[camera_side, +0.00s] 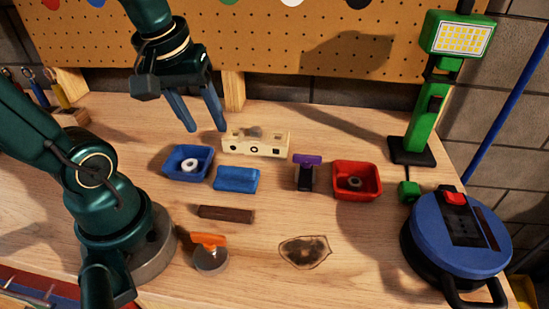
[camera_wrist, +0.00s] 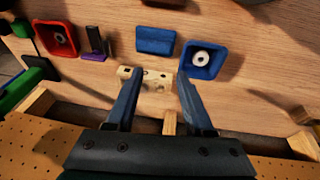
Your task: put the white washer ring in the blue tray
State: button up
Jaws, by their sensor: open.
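The white washer ring (camera_side: 190,165) lies inside the blue tray (camera_side: 170,174) on the workbench. Both also show in the wrist view, the ring (camera_wrist: 201,57) within the walls of the tray (camera_wrist: 215,70). My gripper (camera_side: 207,130) is open and empty, raised above the bench behind the tray and near the cream block. In the wrist view, the gripper's fingers (camera_wrist: 157,80) are spread apart with the cream block (camera_wrist: 158,84) showing between them.
A red tray (camera_side: 370,193) holds a dark ring (camera_side: 355,182). A blue block (camera_side: 237,179), a purple-topped clamp (camera_side: 306,162), a brown bar (camera_side: 226,214) and an orange-handled scraper (camera_side: 209,241) lie nearby. A green lamp (camera_side: 424,120) and a blue cable reel (camera_side: 457,235) stand right.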

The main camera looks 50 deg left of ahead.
jog(key=s+d+m+t+h, duration=0.1)
jog(key=s+d+m+t, duration=0.1)
jog(key=d+m, duration=0.4)
jog(key=m, duration=0.3)
jog(key=shift+d+r+t, duration=0.25)
jog(key=shift+t, duration=0.05)
